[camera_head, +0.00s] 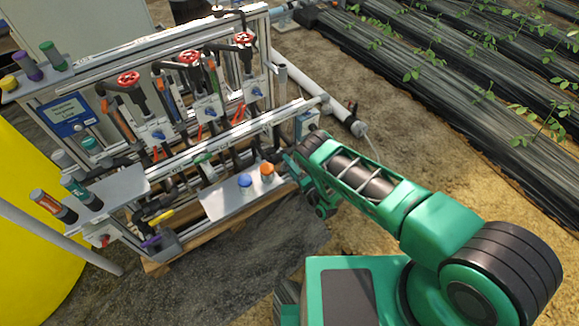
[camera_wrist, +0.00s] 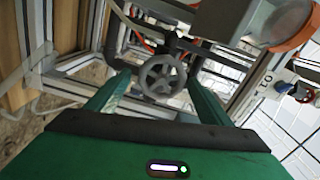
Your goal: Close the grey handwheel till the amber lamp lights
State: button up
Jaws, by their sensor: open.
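The grey handwheel (camera_wrist: 162,76) shows in the wrist view, a small spoked wheel on the pipework. My gripper (camera_wrist: 158,88) is open, with one green finger on each side of the wheel in the picture. I cannot tell whether the fingers touch it or how far ahead it is. In the head view the wheel and my fingers cannot be made out; my arm reaches the skid's near right corner. An orange, lamp-like dome (camera_head: 267,169) stands beside a blue one (camera_head: 245,181) on a grey plate. I cannot tell whether it is lit.
Red handwheels (camera_head: 190,57) line the top of the skid frame. Metal rails and pipes crowd the wrist view. The grey plate (camera_head: 228,203) overhangs the skid's front. A white pipe (camera_head: 345,118) runs out right. A yellow tank (camera_head: 35,230) stands left. Open ground lies in front.

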jog(key=v, duration=1)
jog(key=shift+d, duration=0.1)
dwell(1.7)
jog(key=w+a+n, duration=0.2)
jog(key=w+n, duration=0.1)
jog(key=n, duration=0.3)
jog(key=w+a+n, duration=0.2)
jog(key=n, duration=0.5)
jog(key=w+a+n, duration=0.3)
jog(key=n, duration=0.4)
jog(key=shift+w+r, duration=0.25)
jog(key=shift+w, duration=0.05)
jog(key=shift+c, duration=0.7)
jog(key=c, duration=0.9)
